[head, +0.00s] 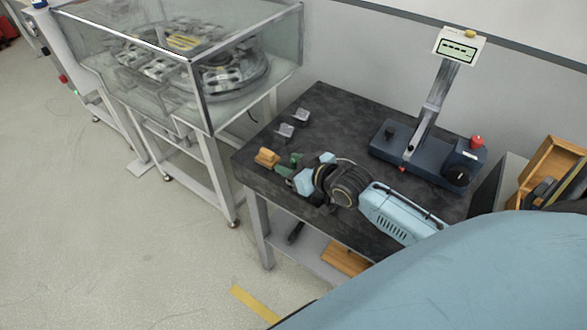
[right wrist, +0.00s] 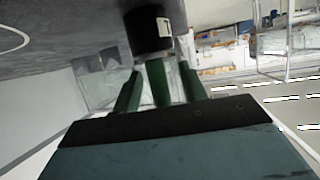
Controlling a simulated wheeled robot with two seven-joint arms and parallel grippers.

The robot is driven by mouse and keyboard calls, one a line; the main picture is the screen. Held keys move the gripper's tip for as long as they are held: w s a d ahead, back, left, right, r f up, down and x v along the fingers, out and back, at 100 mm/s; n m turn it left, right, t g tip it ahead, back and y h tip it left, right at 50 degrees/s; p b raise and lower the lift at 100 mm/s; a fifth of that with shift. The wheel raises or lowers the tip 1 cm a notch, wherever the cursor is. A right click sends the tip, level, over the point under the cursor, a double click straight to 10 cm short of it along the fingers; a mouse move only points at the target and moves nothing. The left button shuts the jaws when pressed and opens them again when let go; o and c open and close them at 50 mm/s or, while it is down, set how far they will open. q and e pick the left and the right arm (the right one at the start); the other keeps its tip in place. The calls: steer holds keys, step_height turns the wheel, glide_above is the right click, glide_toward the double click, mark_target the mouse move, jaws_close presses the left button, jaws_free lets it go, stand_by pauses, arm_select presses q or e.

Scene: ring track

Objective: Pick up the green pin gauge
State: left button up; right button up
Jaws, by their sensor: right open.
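The green pin gauge (right wrist: 157,84) shows in the right wrist view as a green bar between the two dark green fingers of my right gripper (right wrist: 160,70). The fingers are open, with a gap on each side of the bar. A black cylinder (right wrist: 149,32) with a white label is at the bar's far end. In the head view, my right gripper (head: 291,167) is low over the left part of the dark table. Small green parts show there; I cannot tell gauge from fingertips. My left gripper is not in view.
An orange block (head: 267,157) is just left of my right gripper on the dark table (head: 335,112). Two small grey pieces (head: 285,130) (head: 302,114) are behind it. A blue display stand (head: 400,150) is at the back right. A glass-covered ring track (head: 205,72) stands left.

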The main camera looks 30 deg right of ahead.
steer(key=shift+w+a+f, duration=0.1)
steer(key=shift+w+f, duration=0.1)
steer(key=shift+w, duration=0.3)
jaws_close()
